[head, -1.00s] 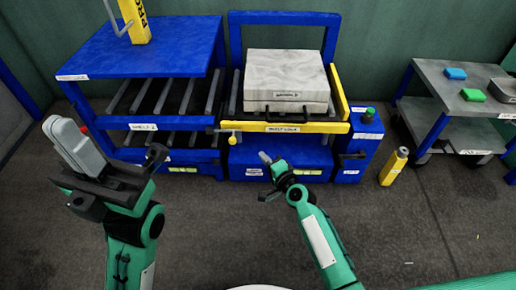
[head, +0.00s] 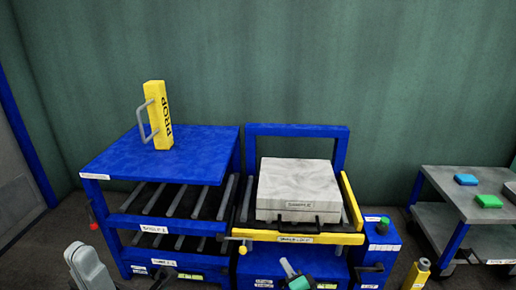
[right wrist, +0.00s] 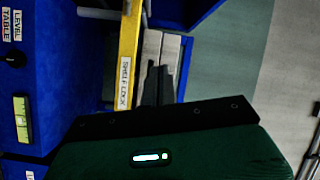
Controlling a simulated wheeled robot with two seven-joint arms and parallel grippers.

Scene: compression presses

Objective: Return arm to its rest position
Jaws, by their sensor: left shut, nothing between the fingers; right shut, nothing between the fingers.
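In the right wrist view the fingers (right wrist: 155,82) are dark and together, beside the yellow bar labelled shelf lock (right wrist: 126,60) in the picture.
A grey block labelled sample (head: 295,185) sits on the press shelf. A yellow prop (head: 159,115) with a handle stands on the blue rack top. A yellow post (head: 415,275) stands at the lower right. A grey cart (head: 470,195) holds blue and green blocks.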

